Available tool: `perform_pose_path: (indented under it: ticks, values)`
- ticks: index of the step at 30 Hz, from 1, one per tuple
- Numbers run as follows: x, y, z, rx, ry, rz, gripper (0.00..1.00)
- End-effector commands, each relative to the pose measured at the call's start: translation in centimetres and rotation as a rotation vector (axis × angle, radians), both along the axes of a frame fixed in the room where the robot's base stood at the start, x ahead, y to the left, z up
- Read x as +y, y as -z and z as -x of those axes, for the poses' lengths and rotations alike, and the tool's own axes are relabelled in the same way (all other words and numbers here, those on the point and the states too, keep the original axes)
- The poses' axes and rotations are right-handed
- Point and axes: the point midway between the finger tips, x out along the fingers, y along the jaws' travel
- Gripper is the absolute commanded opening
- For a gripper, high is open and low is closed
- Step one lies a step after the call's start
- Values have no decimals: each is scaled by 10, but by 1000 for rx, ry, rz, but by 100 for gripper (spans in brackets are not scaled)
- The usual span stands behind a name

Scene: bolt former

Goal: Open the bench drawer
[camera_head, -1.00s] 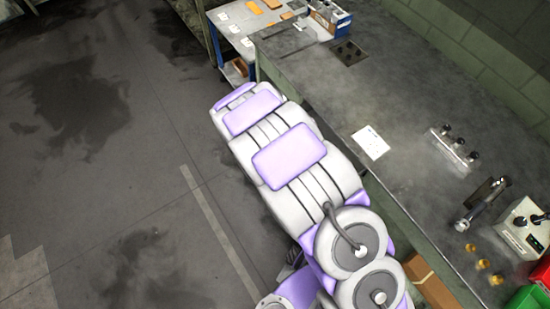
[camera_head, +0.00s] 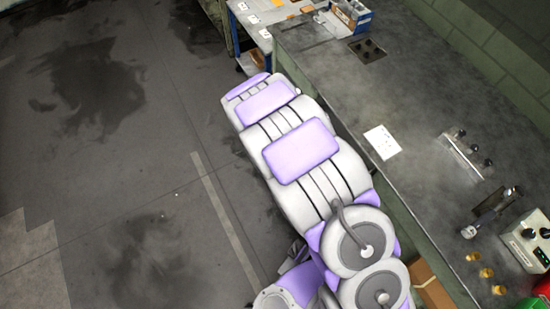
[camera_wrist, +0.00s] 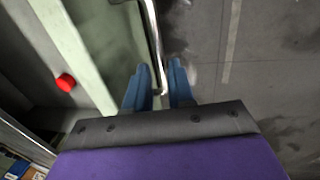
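My gripper (camera_wrist: 160,87) shows in the wrist view as two blue fingers, one on each side of a bent metal bar handle (camera_wrist: 151,35). The fingers lie close against the bar near its lower bend, so the gripper looks shut on it. A pale green panel (camera_wrist: 75,45) of the bench front lies to the left of the handle. How far the drawer stands out is unclear. In the head view my arm hides the drawer, its handle and my gripper.
The bench top (camera_head: 420,105) bears a white paper (camera_head: 382,142), a metal fixture (camera_head: 467,155) and a control box (camera_head: 530,240). A blue-framed table (camera_head: 285,12) stands beyond. A red knob (camera_wrist: 65,82) is left of my gripper. Floor (camera_head: 110,190) to the left is clear.

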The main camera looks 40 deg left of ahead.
Motion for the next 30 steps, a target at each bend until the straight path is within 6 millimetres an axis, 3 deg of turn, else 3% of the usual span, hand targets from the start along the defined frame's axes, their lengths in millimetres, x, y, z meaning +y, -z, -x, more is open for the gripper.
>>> perform_pose_path:
  ticks: [18, 24, 30]
  values:
    - [9, -128, 21, -1, -1, -6, 23]
    - [12, -154, 25, -1, -1, -5, 23]
    - [12, -163, 27, 1, 0, -2, 23]
